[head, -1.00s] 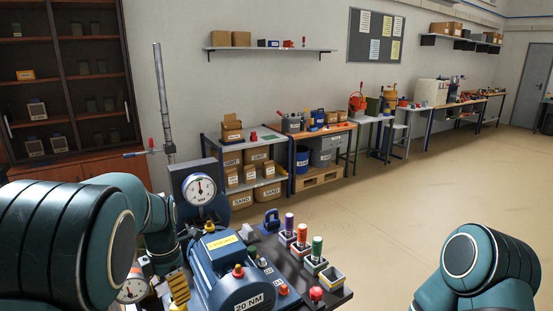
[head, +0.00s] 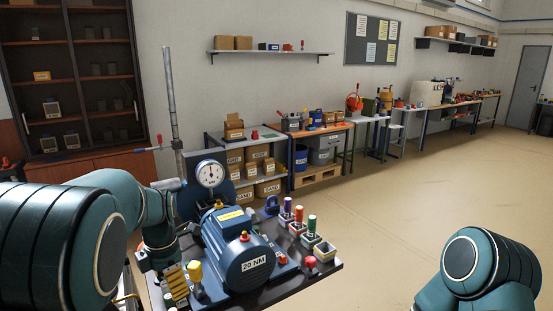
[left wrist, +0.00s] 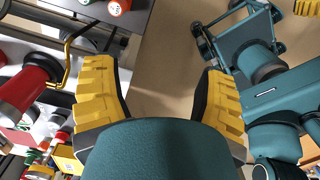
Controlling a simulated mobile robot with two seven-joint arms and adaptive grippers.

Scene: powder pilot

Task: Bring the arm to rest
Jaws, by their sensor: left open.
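My left arm comes in from the left in the head view, bent downward. My left gripper (head: 176,283) has ribbed yellow fingers and is low at the near left side of a dark bench top (head: 324,276); the arm partly hides it. In the left wrist view the left gripper (left wrist: 160,85) is open, with nothing between its fingers but floor behind.
A red cylinder (left wrist: 28,90) is left of the fingers in the wrist view. Open floor (head: 390,220) lies right.

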